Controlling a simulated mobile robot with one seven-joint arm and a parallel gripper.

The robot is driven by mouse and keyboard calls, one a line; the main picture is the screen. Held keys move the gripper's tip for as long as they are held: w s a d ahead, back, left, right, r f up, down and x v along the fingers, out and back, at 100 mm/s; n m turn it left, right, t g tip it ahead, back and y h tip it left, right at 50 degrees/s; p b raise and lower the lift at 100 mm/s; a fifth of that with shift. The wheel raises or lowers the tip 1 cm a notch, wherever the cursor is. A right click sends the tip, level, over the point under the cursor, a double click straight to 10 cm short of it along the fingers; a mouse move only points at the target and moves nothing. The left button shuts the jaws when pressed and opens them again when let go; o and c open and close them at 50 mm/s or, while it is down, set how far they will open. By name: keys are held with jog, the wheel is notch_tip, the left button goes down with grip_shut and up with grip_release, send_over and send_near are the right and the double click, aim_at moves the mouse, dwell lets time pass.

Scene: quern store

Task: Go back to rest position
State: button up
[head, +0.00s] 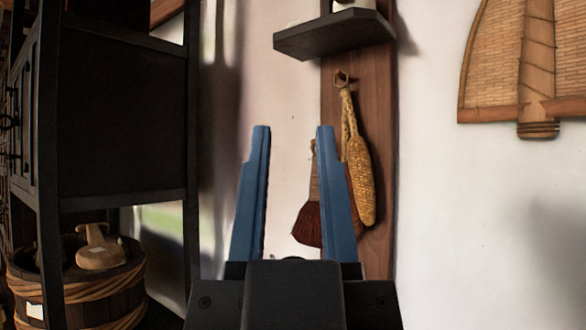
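Behind the right finger, a dried corn cob (359,180) hangs by a braid from a hook on a brown wooden board (382,110). A dark red brush (307,225) hangs beside it, partly hidden by the right finger. I cannot tell how far the fingers are from these hanging things.
A small black shelf (335,35) juts from the board above the gripper. A woven fan-like piece (500,60) hangs at upper right. Bare white wall (460,220) fills the right.

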jog(key=shift+r, duration=0.15)
notch_tip(320, 180, up, 27)
jog(key=p, duration=2.7)
